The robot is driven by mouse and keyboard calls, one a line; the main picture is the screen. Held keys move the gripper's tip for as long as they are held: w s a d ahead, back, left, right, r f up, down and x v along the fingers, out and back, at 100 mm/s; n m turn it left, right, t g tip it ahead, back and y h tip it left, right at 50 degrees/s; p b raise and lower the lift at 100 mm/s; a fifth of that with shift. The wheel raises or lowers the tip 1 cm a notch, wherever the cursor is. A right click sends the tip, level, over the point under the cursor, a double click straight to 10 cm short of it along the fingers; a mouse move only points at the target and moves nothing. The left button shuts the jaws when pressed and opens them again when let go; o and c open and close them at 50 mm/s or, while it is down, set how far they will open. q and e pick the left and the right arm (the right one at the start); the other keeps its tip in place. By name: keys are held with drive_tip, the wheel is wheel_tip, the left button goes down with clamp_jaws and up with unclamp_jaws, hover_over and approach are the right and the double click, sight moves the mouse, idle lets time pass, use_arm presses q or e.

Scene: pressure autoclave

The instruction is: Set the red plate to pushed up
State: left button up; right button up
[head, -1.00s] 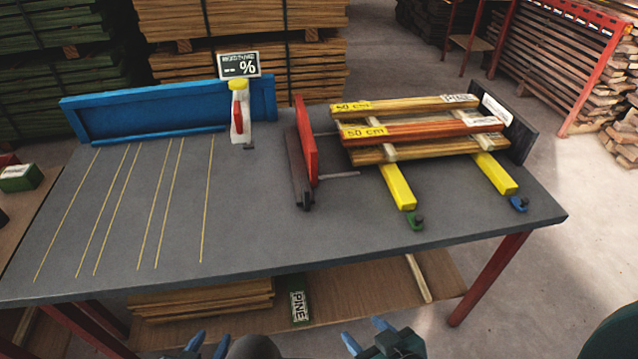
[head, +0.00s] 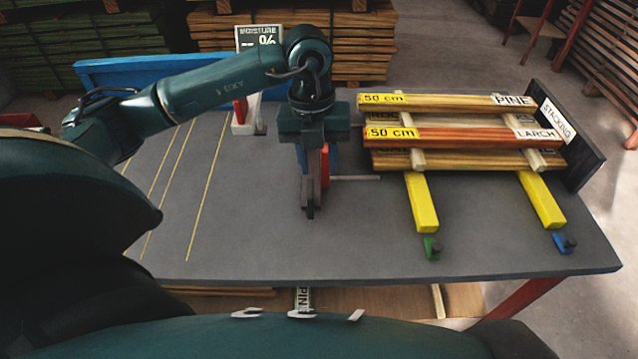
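The red plate (head: 325,168) stands upright on the grey table, at the middle, with a dark bar (head: 309,197) along its left side. Most of the plate is hidden behind my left gripper; only a narrow red strip shows. My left gripper (head: 317,160) points down from above right at the plate. Whether the fingers touch or grip the plate is hidden. My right gripper is not in view.
Stacked boards (head: 465,135) labelled pine and larch lie on yellow rails (head: 423,205) to the right, against a dark end board (head: 565,135). A blue fence (head: 100,72) and a moisture sign (head: 258,36) stand behind.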

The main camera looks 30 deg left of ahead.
sight(310, 188)
use_arm(q)
drive_tip(key=shift+n+y, duration=0.4)
drive_tip(key=shift+y, duration=0.2)
drive_tip(key=f, duration=0.4)
drive_tip(key=a+f+p, duration=0.1)
drive_tip(key=f, duration=0.3)
drive_tip(key=a+f, duration=0.1)
drive_tip(key=f, duration=0.3)
drive_tip(key=shift+w+a, duration=0.2)
drive_tip(key=shift+w, duration=0.2)
clamp_jaws()
